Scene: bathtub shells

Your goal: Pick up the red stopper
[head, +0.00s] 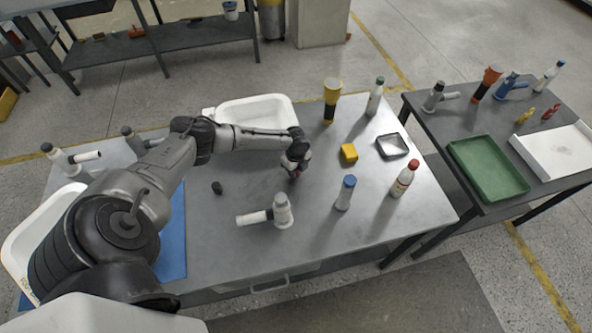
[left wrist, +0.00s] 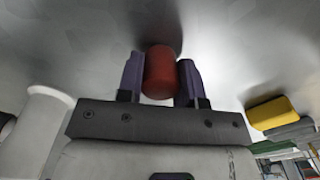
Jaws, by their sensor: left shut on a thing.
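The red stopper (left wrist: 160,72) is a small red cylinder between the two fingers of my left gripper (left wrist: 161,80) in the left wrist view. The fingers touch it on both sides, and the gripper is shut on it. In the head view my left gripper (head: 294,174) is low over the middle of the grey table (head: 230,260), and the stopper is mostly hidden by it. I cannot tell whether the stopper still touches the table. My right gripper is not in view.
A yellow block (head: 349,153) and a metal tray (head: 392,146) lie to the right. A white-grey fitting (head: 282,211) stands in front, and a small dark stopper (head: 217,187) lies to the left. A white tub (head: 252,112) is behind. Bottles (head: 345,193) stand at the right.

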